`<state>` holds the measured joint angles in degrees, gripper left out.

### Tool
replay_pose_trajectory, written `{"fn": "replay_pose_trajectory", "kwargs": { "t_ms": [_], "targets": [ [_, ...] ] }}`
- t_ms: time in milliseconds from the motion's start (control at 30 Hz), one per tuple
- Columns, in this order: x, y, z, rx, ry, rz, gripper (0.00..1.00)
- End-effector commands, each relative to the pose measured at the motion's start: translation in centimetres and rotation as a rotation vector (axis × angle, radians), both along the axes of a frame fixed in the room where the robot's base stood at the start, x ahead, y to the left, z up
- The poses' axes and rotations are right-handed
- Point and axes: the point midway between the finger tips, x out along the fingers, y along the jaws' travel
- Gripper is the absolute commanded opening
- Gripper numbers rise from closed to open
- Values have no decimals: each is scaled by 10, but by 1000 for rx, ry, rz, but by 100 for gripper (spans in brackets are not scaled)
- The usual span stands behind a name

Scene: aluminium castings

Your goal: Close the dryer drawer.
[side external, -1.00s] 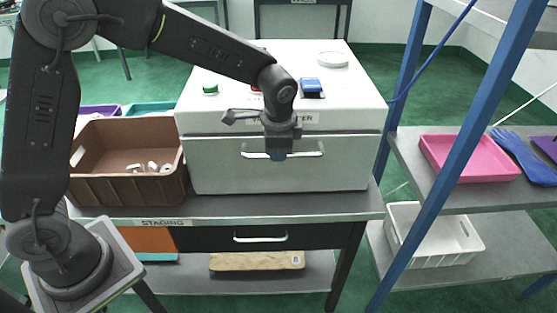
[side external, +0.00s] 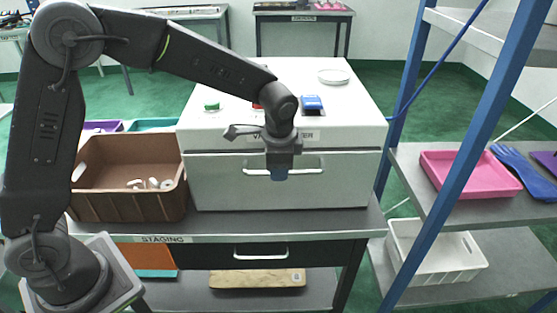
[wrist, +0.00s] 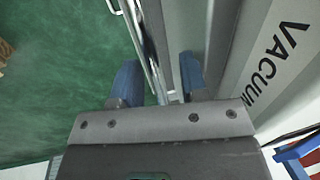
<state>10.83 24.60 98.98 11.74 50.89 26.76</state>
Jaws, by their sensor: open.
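The white cabinet (side external: 355,133) stands on the staging bench; its label reads VACUUM in the wrist view, the rest partly hidden by my arm. Its wide drawer front (side external: 335,190) is below the label, with a thin dark line along its top. I cannot tell how far out it stands. The drawer's pale bar handle (side external: 312,168) is partly hidden by my gripper (side external: 280,176). In the wrist view, my gripper (wrist: 158,85) points down, its blue fingers open, with the metal bar handle (wrist: 150,55) showing between them. Contact is unclear.
A brown crate (side external: 120,205) with white parts stands left of the cabinet. A green button (side external: 211,106), a blue block (side external: 312,103) and a round dish (side external: 334,76) are on top. A black bench drawer (side external: 215,256) is below. A blue-posted shelf (side external: 490,95) is at right.

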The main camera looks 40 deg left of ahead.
Motion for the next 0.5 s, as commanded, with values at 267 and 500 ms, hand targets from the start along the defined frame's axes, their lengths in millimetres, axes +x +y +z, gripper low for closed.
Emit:
{"fn": "replay_pose_trajectory", "kwargs": {
  "t_ms": [267,500],
  "targets": [
    [-4,-5,33,-2,-5,-1,40],
    [-11,-12,87,-2,-6,-1,40]
  ]
}}
